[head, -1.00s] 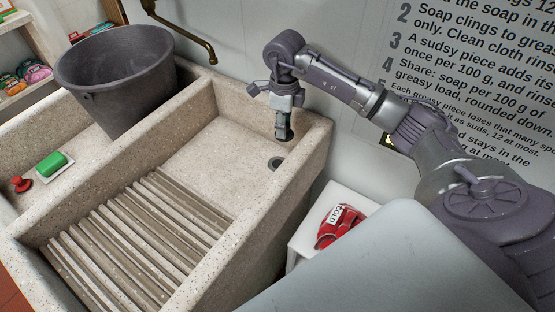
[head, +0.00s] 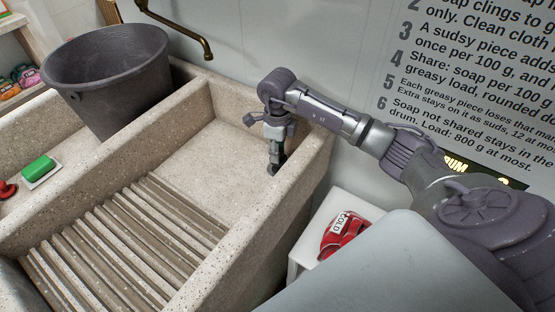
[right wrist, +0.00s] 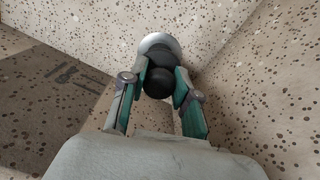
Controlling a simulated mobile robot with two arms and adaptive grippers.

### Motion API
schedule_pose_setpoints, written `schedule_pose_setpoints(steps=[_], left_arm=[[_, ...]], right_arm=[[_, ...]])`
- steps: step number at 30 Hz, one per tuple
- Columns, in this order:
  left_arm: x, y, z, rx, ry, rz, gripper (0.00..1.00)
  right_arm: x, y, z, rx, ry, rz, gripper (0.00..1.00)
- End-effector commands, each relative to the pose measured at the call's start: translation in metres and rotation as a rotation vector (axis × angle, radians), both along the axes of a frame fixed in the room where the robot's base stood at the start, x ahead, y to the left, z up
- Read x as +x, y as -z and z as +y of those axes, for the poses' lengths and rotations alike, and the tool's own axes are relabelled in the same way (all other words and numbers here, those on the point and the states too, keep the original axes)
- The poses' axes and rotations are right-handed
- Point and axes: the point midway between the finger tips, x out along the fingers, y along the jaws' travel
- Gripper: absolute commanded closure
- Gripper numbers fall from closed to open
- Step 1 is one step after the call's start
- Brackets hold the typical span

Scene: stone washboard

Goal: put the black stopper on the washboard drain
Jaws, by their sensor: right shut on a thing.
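My right gripper (head: 275,158) reaches down into the washboard basin (head: 213,153), in its far right corner. In the right wrist view its fingers (right wrist: 160,85) are shut on the black stopper (right wrist: 158,82). The drain's pale metal ring (right wrist: 157,41) shows just beyond the stopper, which overlaps part of it. I cannot tell whether the stopper touches the drain. In the head view the gripper covers most of the drain. My left gripper is not in view.
The stone basin walls (head: 300,160) stand close around the gripper. The ribbed washboard (head: 120,240) fills the near part. A dark bucket (head: 110,85), green soap (head: 38,168) and a red thing (head: 7,190) are at left. A brass faucet (head: 180,30) hangs behind.

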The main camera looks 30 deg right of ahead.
Motion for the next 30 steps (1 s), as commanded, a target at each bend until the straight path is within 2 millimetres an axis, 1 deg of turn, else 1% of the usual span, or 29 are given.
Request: schedule_pose_setpoints(steps=[9, 16, 20, 21, 23, 24, 25, 30], left_arm=[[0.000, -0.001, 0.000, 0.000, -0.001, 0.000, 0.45], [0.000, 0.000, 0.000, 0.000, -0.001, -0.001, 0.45], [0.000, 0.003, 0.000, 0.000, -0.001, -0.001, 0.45], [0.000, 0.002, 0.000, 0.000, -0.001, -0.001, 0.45], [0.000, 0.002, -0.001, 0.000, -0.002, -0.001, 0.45], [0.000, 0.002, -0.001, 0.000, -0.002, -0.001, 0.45], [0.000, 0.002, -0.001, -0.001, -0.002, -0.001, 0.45], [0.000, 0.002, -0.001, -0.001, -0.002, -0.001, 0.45]], right_arm=[[-0.001, 0.037, 0.001, 0.001, -0.001, 0.002, 1.00], [0.000, 0.038, 0.000, -0.001, -0.001, -0.001, 1.00], [0.000, 0.042, 0.000, -0.001, -0.001, 0.000, 1.00], [0.000, 0.041, 0.000, -0.001, -0.001, 0.000, 0.63], [0.000, 0.040, 0.000, -0.001, -0.001, 0.001, 0.53], [0.000, 0.040, 0.000, -0.001, -0.001, 0.001, 0.47], [0.000, 0.040, 0.000, -0.001, -0.001, 0.001, 0.45], [0.000, 0.040, 0.000, -0.001, -0.001, 0.001, 0.45]])
